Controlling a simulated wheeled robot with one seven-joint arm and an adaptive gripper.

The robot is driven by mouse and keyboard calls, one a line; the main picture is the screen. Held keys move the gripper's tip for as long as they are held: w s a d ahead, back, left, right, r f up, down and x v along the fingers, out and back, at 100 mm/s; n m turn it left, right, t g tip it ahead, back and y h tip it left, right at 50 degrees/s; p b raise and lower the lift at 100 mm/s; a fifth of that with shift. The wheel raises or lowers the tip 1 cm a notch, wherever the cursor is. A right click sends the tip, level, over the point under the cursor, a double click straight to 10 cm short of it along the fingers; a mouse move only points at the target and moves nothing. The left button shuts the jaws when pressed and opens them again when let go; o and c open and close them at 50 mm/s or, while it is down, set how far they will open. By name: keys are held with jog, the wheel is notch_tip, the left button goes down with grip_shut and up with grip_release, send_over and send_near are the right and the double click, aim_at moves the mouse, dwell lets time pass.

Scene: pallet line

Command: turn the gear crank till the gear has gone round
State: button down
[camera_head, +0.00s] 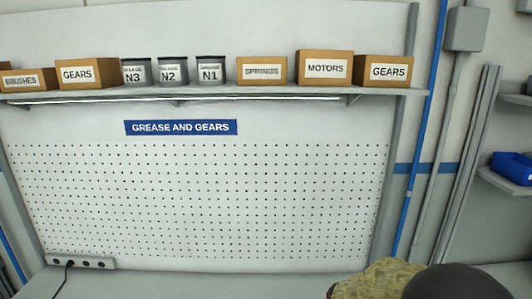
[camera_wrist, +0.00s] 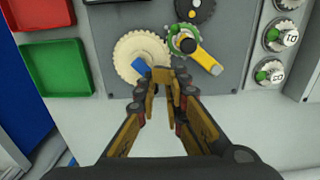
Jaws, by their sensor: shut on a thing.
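In the wrist view a large cream gear (camera_wrist: 128,48) sits on a grey panel, with a blue patch (camera_wrist: 141,66) low on its face. A small green gear (camera_wrist: 176,43) is at its right, and a yellow crank (camera_wrist: 205,59) runs from there down to the right. A dark gear (camera_wrist: 195,8) is above, cut by the picture edge. My gripper (camera_wrist: 164,78) reaches up from below, its tips close together in front of the cream gear's lower right edge. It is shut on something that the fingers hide. The crank's visible arm lies to the right of the fingertips.
Green-marked round fittings (camera_wrist: 268,75) line the panel's right side. A red tray (camera_wrist: 40,20) and a green tray (camera_wrist: 56,76) are at the left. The head view shows a pegboard (camera_head: 200,200) under a shelf (camera_head: 200,93) of labelled boxes and tins, and a blue bin (camera_head: 513,168) at right.

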jog(key=shift+f, duration=0.25)
jog(key=shift+f+b, duration=0.9)
jog(key=shift+f, duration=0.45)
jog(key=shift+s+f, duration=0.1)
jog(key=shift+f, duration=0.05)
